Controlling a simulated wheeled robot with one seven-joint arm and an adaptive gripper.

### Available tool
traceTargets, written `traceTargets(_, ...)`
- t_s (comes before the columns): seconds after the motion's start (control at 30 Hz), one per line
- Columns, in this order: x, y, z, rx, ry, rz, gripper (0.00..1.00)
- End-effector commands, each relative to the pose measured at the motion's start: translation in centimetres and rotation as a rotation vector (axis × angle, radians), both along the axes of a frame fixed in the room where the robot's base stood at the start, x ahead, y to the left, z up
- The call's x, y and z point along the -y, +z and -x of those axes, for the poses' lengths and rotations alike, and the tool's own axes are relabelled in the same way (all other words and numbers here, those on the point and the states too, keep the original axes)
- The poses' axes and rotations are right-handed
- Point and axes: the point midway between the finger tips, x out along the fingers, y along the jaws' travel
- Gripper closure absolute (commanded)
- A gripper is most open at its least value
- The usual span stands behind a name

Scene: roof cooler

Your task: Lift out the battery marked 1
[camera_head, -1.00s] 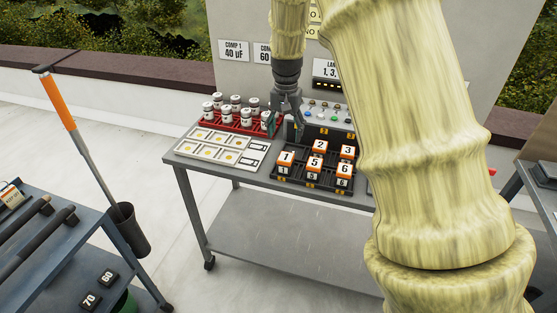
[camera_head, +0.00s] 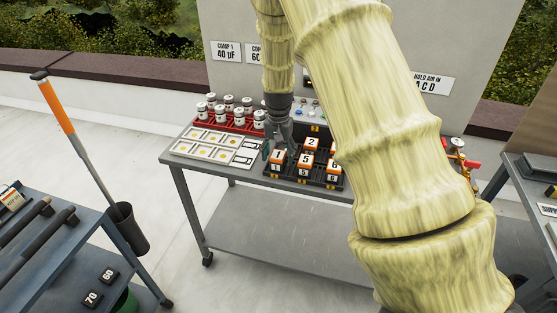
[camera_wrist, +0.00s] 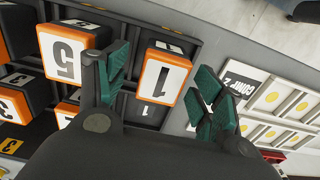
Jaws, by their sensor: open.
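The battery marked 1 (camera_head: 277,156) has an orange-edged white top and sits in the front left slot of the black tray (camera_head: 319,187) on the grey table. In the wrist view battery 1 (camera_wrist: 160,82) shows upside down between the green fingertips. My gripper (camera_head: 279,146) is open and points down over battery 1; in the wrist view its fingers (camera_wrist: 160,88) stand on either side of the battery with gaps. I cannot tell whether the fingertips reach below its top. Battery 5 (camera_head: 306,161) sits beside it, close to one finger in the wrist view (camera_wrist: 66,57).
White panels with yellow dots (camera_head: 205,141) and a red rack of white canisters (camera_head: 232,123) lie left of the tray. Battery 2 (camera_head: 312,143) is behind. My arm hides the tray's right side. Red valves (camera_head: 470,164) stand at the table's right.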

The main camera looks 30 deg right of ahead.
Motion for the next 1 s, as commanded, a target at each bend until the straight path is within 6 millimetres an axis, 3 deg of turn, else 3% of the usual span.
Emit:
traceTargets(0.3,-0.01,-0.33,-0.01,0.001,0.000,0.000,0.34)
traceTargets(0.63,-0.01,-0.31,-0.02,0.001,0.000,0.000,0.92)
traceTargets(1.0,-0.02,0.20,-0.04,0.001,0.000,0.000,0.92)
